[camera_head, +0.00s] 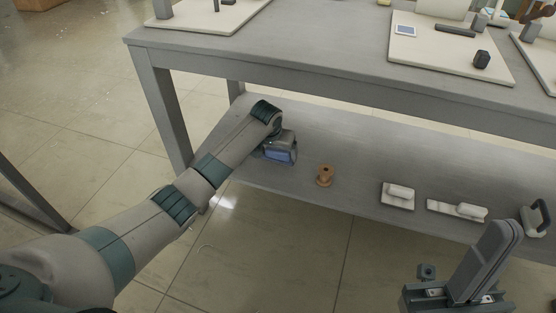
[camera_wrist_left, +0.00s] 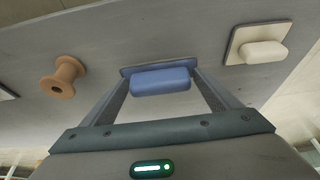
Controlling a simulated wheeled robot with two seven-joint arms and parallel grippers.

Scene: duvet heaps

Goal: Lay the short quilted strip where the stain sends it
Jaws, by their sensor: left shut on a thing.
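My left gripper (camera_head: 278,148) reaches down to the lower shelf. In the left wrist view (camera_wrist_left: 160,85) its two fingers are shut on a blue padded piece (camera_wrist_left: 160,82), with a flat blue base behind a rounded bar. The piece also shows in the head view (camera_head: 280,155), partly covered by my wrist. I cannot tell whether it touches the shelf. Two pale padded pieces lie on the shelf further right: a short one (camera_head: 393,202) and a longer one (camera_head: 440,207). No stain can be made out. My right gripper (camera_head: 465,275) is at the lower right, its jaw opening unclear.
A brown spool (camera_head: 324,175) stands on the grey lower shelf (camera_head: 345,150) beside the blue piece. A dark-handled item (camera_head: 536,217) is at the shelf's right. The grey tabletop (camera_head: 330,35) overhangs the shelf and carries pale boards. Tiled floor lies in front.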

